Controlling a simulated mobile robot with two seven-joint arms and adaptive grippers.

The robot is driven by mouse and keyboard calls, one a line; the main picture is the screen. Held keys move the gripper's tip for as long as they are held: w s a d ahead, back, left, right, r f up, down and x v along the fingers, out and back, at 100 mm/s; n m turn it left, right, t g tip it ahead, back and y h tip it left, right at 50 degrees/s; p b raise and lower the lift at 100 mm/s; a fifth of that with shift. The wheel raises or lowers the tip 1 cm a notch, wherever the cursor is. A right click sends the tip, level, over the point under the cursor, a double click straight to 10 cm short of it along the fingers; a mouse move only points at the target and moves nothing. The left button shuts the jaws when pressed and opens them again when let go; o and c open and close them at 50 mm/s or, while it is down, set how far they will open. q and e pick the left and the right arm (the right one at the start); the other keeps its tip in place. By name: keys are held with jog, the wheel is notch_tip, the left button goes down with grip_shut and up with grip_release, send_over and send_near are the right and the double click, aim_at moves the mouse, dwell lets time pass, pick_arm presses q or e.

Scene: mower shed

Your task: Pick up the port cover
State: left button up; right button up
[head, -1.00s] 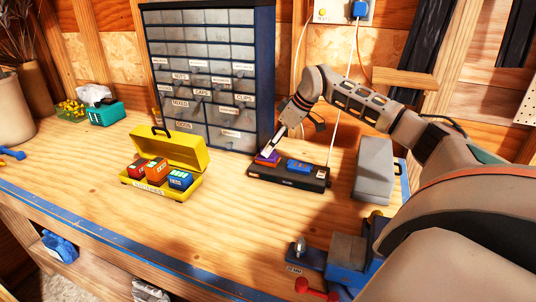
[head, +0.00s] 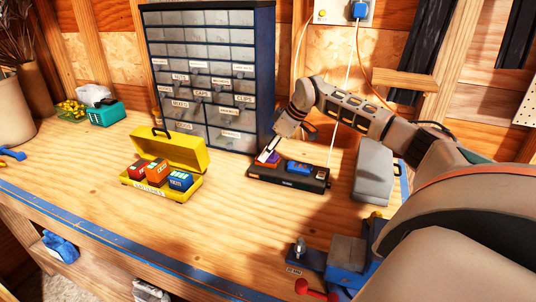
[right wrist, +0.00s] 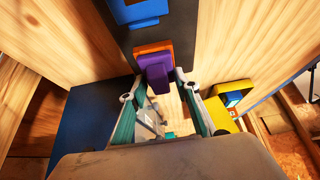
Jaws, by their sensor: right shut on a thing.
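The port cover appears to be the small purple piece (head: 267,156) at the left end of a black charger-like block (head: 288,178) on the bench. In the right wrist view the purple piece (right wrist: 155,75) sits against an orange part of the block. My right gripper (right wrist: 156,88) is shut on the purple piece, its teal-lined fingers on either side of it. In the head view my right gripper (head: 270,146) reaches down to it from above, and its fingertips are small there. I cannot tell whether the piece is clear of the block. My left gripper is not in view.
A blue battery-like piece (head: 298,167) sits on the block. A yellow toolbox (head: 193,154) with several small boxes stands left of it. A drawer cabinet (head: 213,133) rises behind, a grey case (head: 375,172) lies right. A blue vise (head: 345,262) is at the front. The bench front middle is clear.

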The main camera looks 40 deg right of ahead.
jog(key=shift+r, duration=0.15)
notch_tip(320, 180, up, 19)
jog(key=shift+f, duration=9)
jog(key=shift+f+b, duration=0.35)
jog(key=shift+f, duration=0.3)
jog(key=o, duration=1.2)
jog(key=v, duration=1.2)
